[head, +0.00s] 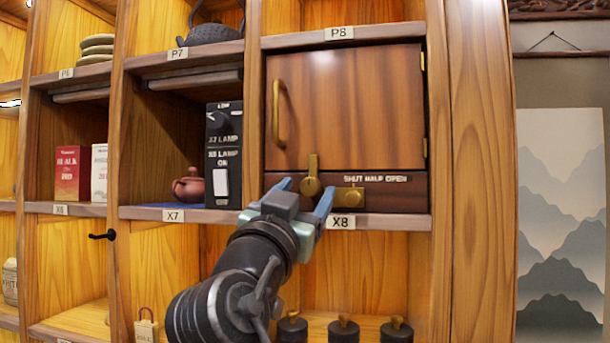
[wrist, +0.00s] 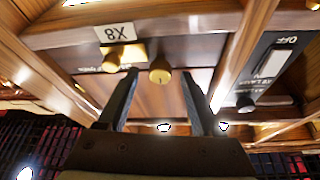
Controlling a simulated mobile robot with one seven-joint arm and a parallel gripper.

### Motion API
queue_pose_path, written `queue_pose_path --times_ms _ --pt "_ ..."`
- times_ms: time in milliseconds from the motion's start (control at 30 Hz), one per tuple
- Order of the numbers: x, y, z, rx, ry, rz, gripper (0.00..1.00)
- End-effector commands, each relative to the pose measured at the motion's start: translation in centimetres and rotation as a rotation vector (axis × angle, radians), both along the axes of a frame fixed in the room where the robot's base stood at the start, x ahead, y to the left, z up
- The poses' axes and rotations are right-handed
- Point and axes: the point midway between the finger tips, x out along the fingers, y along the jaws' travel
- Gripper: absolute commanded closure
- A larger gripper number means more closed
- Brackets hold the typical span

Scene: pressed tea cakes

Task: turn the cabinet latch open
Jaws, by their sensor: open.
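The brass cabinet latch (head: 312,184) sits on the dark strip below the closed wooden cabinet door (head: 350,105). Its bar points upright and overlaps the door's lower edge. The strip reads "SHUT HALF OPEN". A brass block (head: 349,196) sits to the right of the latch. My gripper (head: 304,194) is open in front of the latch, one finger on each side. The wrist view is upside down; there the latch's round knob (wrist: 160,75) shows between my open fingertips (wrist: 159,73). I cannot tell whether either finger touches it.
The door has a brass handle (head: 279,114) at left. A lamp switch panel (head: 222,155) and a small teapot (head: 189,186) stand in the left compartment. The shelf edge labelled X8 (head: 390,222) runs just below the latch. Several dark knobbed objects (head: 343,328) stand on the lower shelf.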

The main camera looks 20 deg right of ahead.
Motion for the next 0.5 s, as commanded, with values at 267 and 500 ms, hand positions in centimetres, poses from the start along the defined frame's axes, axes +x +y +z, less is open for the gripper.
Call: queue_pose_path --times_ms 267,500 --pt "0.56 -0.48 0.23 0.000 0.000 0.000 0.33" --pt "0.54 -0.46 0.22 0.000 0.000 0.000 0.55"
